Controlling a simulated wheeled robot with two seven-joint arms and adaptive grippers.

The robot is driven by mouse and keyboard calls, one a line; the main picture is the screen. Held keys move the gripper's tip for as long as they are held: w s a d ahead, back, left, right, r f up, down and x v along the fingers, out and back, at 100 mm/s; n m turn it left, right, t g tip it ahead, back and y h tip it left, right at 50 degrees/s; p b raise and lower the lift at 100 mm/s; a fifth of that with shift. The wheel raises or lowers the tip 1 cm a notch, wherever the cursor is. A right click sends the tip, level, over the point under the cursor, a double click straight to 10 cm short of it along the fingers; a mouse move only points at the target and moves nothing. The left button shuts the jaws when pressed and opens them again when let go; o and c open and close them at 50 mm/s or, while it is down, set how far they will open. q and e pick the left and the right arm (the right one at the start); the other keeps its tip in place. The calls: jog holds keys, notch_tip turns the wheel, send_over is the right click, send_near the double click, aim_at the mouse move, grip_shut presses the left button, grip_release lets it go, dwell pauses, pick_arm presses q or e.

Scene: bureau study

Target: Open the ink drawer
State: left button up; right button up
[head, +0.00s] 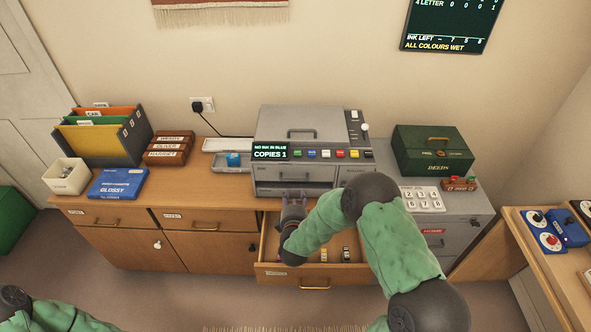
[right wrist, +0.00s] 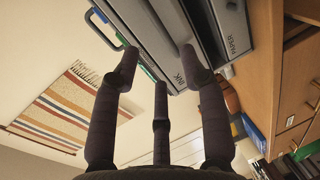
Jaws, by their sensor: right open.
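The grey copier (head: 313,125) stands on the long wooden desk. In the right wrist view its front carries a panel labelled INK (right wrist: 179,80), and a panel labelled PAPER (right wrist: 237,46) is beside it. The ink drawer looks shut, though fingers cover part of its front. My right gripper (head: 290,203) is in front of the copier's lower left front, above an open desk drawer. Its fingers (right wrist: 160,75) are spread and empty, with the INK label between them. I cannot tell whether a fingertip touches the panel. My left gripper is out of view.
The open wooden drawer (head: 312,282) below holds small items and sticks out under my right arm. A green box (head: 432,150) and a number pad (head: 421,199) stand right of the copier. A white tray (head: 226,146) stands left of it.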

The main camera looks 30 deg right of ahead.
aim_at(295, 180)
jog(key=b+x, duration=0.2)
jog(key=x, duration=0.8)
jog(key=shift+w+d+b, duration=0.25)
jog(key=shift+b, duration=0.05)
grip_shut()
